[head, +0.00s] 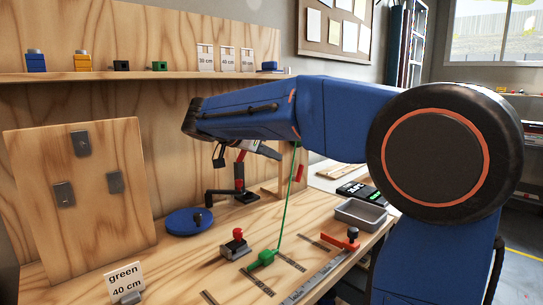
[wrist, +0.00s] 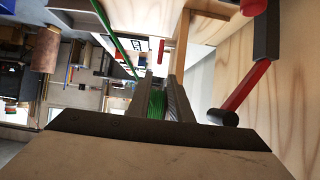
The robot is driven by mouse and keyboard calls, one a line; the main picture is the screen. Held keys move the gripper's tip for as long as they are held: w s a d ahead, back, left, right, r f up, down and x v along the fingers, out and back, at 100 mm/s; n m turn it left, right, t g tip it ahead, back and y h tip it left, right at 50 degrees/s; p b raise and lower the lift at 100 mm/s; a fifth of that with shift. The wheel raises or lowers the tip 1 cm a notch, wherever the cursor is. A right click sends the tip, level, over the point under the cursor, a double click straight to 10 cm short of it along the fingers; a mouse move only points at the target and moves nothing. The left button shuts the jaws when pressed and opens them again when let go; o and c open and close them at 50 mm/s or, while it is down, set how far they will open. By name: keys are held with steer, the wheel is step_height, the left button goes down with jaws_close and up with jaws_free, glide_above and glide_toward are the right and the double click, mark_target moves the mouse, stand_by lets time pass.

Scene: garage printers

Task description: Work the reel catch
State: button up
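My gripper (head: 240,152) hangs under my forearm above the back of the bench, close to a red and black lever (head: 239,172). Its fingers are small and partly hidden in the head view. A green cord (head: 291,195) runs down from behind my arm to a green block (head: 263,259) on the bench. The red and black lever also shows in the wrist view (wrist: 246,92). A small red tab (head: 300,172) is beside the wooden post.
A blue disc with a knob (head: 188,222), a red-knobbed block (head: 236,245), a red piece with a black knob (head: 346,241) and a grey tray (head: 361,213) are on the bench. A leaning wooden panel (head: 105,215) and a "green 40 cm" card (head: 124,283) stand left.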

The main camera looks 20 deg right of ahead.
mark_target(299, 169)
steer(key=shift+h, duration=0.7)
steer(key=x, duration=0.5)
steer(key=f+x, duration=0.1)
steer(key=x, duration=1.1)
steer(key=shift+w+a+f, duration=0.15)
steer(key=shift+a+f, duration=0.15)
steer(key=shift+f, duration=0.1)
jaws_close()
